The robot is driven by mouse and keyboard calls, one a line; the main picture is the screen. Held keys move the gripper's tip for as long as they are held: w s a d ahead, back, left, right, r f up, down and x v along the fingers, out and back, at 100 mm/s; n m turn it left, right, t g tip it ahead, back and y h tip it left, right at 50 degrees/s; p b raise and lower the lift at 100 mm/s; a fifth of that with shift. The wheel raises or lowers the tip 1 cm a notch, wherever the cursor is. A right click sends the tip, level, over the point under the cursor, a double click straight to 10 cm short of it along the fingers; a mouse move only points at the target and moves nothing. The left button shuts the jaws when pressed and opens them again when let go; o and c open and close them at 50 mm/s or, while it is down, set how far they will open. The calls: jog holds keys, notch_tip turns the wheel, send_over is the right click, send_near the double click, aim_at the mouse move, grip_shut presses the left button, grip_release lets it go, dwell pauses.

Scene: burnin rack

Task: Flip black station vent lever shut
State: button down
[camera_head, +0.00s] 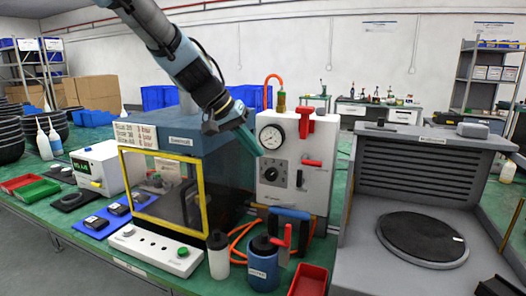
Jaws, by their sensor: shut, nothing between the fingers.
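A white panel box (292,190) with a round gauge and a black dial (273,172) stands behind the bench's middle. My gripper (253,146) is shut and empty, pointing down and right. In the picture it lies just left of the gauge; whether it touches the box is unclear.
A blue-topped chamber (185,143) with a yellow-framed door (158,192) stands below my arm. A grey station (420,165) with a black round plate (421,237) fills the right.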

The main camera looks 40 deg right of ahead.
aim_at(301, 176)
jog(key=p+x, duration=0.2)
jog(key=x, duration=0.6)
jog(key=shift+s+d+f, duration=0.1)
jog(key=shift+s+d, duration=0.05)
jog(key=shift+d, duration=0.05)
jog(key=shift+s+d+p, duration=1.05)
jog(key=shift+s+d, duration=0.15)
jog(key=shift+s, duration=0.15)
